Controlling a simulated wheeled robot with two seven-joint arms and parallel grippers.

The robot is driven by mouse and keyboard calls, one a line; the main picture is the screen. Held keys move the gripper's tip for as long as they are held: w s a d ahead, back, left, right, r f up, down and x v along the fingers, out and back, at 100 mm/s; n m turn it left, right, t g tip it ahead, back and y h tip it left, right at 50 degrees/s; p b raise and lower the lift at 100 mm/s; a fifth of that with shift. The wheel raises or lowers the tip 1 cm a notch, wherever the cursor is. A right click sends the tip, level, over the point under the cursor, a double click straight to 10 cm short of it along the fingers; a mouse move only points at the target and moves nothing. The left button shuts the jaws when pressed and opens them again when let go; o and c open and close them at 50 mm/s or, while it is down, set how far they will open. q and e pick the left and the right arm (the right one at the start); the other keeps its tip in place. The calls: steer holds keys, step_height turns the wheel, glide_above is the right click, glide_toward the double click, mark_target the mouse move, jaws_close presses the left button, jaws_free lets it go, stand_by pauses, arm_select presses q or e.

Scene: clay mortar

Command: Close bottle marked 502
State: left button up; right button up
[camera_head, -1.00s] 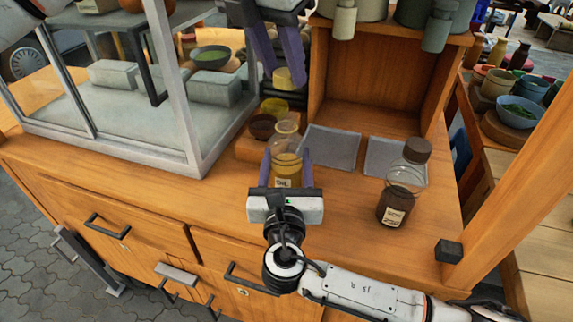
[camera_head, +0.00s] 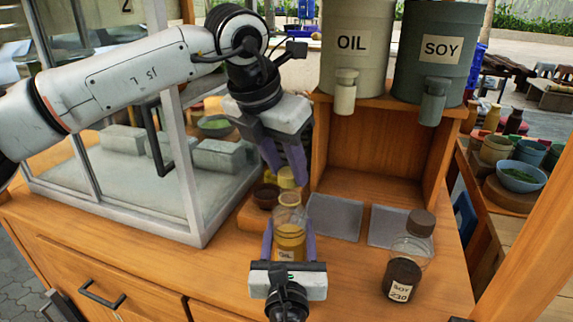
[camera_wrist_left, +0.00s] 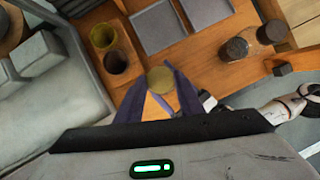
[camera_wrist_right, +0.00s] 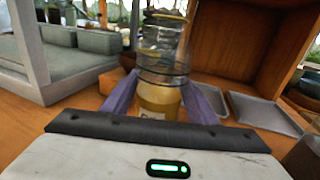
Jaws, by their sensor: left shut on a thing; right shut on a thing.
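A clear glass bottle with yellow oil (camera_head: 290,238) stands upright on the wooden counter; its label reads OIL, with the number too small to read. My right gripper (camera_head: 289,248) is shut around its body, as the right wrist view also shows the bottle (camera_wrist_right: 160,95) between the fingers. My left gripper (camera_head: 297,178) points down above and slightly behind the bottle mouth. It is shut on a round yellow cap (camera_wrist_left: 161,79). The cap looks apart from the neck in the head view, but the exact gap is unclear.
A brown-capped bottle marked SOY 230 (camera_head: 404,270) stands to the right. Two grey trays (camera_head: 335,217) lie behind. A dark brown cup (camera_head: 266,196) sits behind the bottle. A glass-sided case (camera_head: 185,150) is left; OIL (camera_head: 352,60) and SOY (camera_head: 440,60) dispensers stand on the shelf.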

mark_target(282, 171)
arm_select(q)
steer(key=shift+f, duration=0.15)
steer(key=shift+f, duration=0.75)
steer(key=shift+f, duration=0.5)
steer(key=shift+f, duration=0.1)
arm_select(e)
jaws_close()
arm_select(q)
steer(key=m, duration=0.2)
steer(key=m+g+h, duration=0.1)
steer(key=m, duration=0.1)
steer(key=m+g, duration=0.1)
steer(key=m, duration=0.1)
steer(key=shift+w+a+m+h, duration=0.15)
steer(key=shift+w+m+h, duration=0.15)
steer(key=m+g, duration=0.1)
steer(key=m, duration=0.3)
steer(key=shift+w+g, duration=0.2)
steer(key=shift+g, duration=0.2)
steer(key=shift+m+g, duration=0.4)
steer(key=shift+m, duration=0.8)
steer(key=o, duration=1)
